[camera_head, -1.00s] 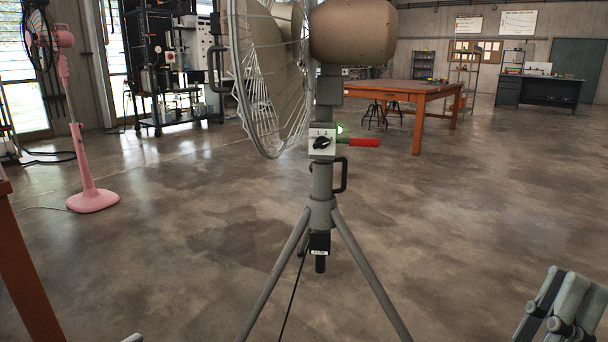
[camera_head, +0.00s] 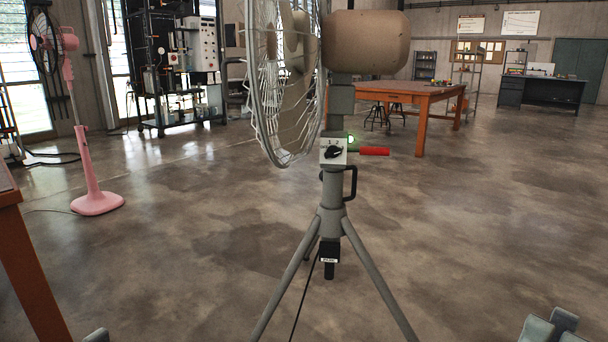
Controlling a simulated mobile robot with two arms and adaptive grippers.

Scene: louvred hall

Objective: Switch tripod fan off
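The tripod fan (camera_head: 331,200) stands upright in front of me, with a wire cage (camera_head: 275,90) facing left and a tan motor housing (camera_head: 366,42) on top. A white switch box (camera_head: 333,151) with a black rotary knob (camera_head: 333,153) is on its column. A small green light (camera_head: 350,139) glows beside the box, and a red lever handle (camera_head: 374,151) sticks out to the right. Part of my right gripper (camera_head: 550,328) shows at the bottom right, apart from the fan; its fingertips are cut off. A small grey piece of my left arm shows at the bottom left.
A pink pedestal fan (camera_head: 96,200) stands at the left. An orange table edge (camera_head: 30,265) is close at the left. Another orange table (camera_head: 420,93) stands behind the fan. Open concrete floor lies to the right. A cable runs down from the tripod.

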